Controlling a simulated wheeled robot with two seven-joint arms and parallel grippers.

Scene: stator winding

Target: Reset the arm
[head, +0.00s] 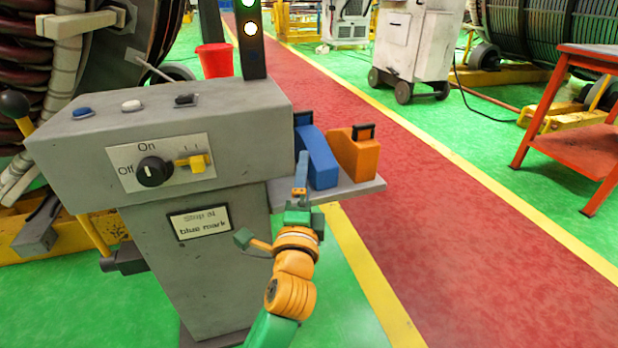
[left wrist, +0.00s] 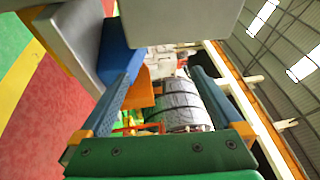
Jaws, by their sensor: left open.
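My left gripper (head: 301,165) is at the front of the console's side shelf, close to the left side of a blue block-shaped container (head: 319,158). In the left wrist view its blue fingers are spread, with the gripper (left wrist: 166,66) open and nothing between them. The blue container (left wrist: 117,52) is just beyond the left finger there; I cannot tell if they touch. My left arm is green and orange and comes up from the bottom of the head view. My right gripper is not in view.
A grey console (head: 160,133) with a black knob (head: 152,171) and a yellow switch (head: 193,163) stands left of my arm. An orange container (head: 356,155) shares the grey shelf (head: 362,187) with the blue one. Open red walkway (head: 450,220) lies right; a red table (head: 580,150) stands far right.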

